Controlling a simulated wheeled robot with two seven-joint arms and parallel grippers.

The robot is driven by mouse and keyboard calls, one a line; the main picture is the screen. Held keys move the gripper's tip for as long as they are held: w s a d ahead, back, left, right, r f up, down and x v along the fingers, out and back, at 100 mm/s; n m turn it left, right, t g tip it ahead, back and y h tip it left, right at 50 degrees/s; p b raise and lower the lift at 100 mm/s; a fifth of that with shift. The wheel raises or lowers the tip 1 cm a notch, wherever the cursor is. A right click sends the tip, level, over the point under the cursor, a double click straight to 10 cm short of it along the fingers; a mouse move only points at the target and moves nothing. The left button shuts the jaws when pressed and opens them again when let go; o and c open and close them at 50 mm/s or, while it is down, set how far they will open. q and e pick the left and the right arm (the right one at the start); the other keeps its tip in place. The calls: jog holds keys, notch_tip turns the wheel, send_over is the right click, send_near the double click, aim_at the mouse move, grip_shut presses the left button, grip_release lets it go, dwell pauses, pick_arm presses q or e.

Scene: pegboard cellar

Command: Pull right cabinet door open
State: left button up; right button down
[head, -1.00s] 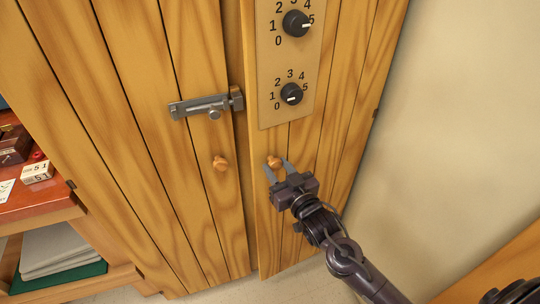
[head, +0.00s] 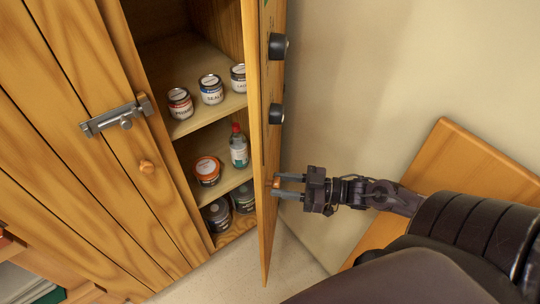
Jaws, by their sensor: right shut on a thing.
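The right cabinet door (head: 254,120) stands wide open, seen nearly edge-on in the head view. Its two black dials (head: 277,47) show in profile on its outer face. My right gripper (head: 278,186) is shut on the door's small wooden knob (head: 276,183), coming from the right. The left cabinet door (head: 75,150) is closed, with a metal latch (head: 117,118) and a wooden knob (head: 147,166). My left gripper is out of view.
Inside the cabinet, shelves (head: 207,118) hold several cans (head: 211,90), an orange-lidded tin (head: 207,170) and a red-capped bottle (head: 238,147). A wooden surface (head: 470,160) lies at the right by the bare wall (head: 390,60). Floor (head: 295,262) shows below the door.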

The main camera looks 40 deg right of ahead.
jog(key=shift+s+d+g, duration=0.25)
jog(key=shift+g, duration=0.05)
jog(key=c, duration=0.9)
grip_release()
jog(key=shift+c, duration=0.2)
